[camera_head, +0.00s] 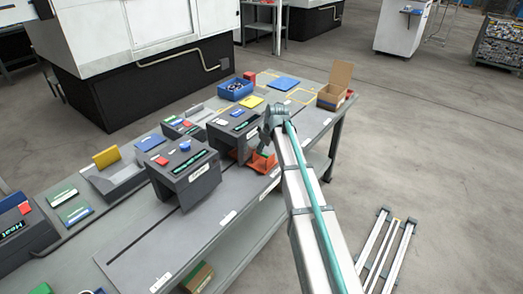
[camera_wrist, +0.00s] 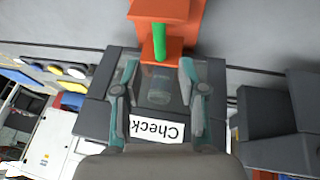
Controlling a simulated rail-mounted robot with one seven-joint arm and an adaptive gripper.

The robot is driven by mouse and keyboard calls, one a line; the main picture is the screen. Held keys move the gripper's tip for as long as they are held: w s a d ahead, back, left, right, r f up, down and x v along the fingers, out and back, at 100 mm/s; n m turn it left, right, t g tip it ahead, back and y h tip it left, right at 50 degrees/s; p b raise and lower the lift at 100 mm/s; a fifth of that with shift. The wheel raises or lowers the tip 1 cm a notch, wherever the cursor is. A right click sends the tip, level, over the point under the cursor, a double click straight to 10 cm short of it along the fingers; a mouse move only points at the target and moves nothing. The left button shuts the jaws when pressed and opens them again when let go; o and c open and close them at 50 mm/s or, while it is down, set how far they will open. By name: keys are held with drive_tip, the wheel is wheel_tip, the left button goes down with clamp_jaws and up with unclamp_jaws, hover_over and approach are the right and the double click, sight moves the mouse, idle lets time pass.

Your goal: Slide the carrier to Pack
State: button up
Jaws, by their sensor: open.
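The orange carrier (camera_head: 264,163) sits on the grey bench beside a dark station box (camera_head: 236,124). In the wrist view the orange carrier (camera_wrist: 180,12) is at the top, with an upright green handle (camera_wrist: 159,42) at its near side. My gripper (camera_wrist: 160,85) is open. Its two teal-and-grey fingers are apart, with the station's surface and an upside-down white label reading "Check" (camera_wrist: 155,129) visible between and below them. The green handle shows just beyond the fingertips, not clearly between them.
Another dark station box (camera_head: 184,172) stands left of the first. A station reading "Heat" (camera_head: 16,228) is at the far left. An open cardboard box (camera_head: 335,86) and a blue bin (camera_head: 235,88) are at the bench's far end. A dark slot (camera_head: 140,232) runs along the front bench strip.

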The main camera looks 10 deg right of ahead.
sight(253, 154)
drive_tip(key=shift+p+x, duration=0.4)
drive_tip(key=shift+x, duration=2)
clamp_jaws()
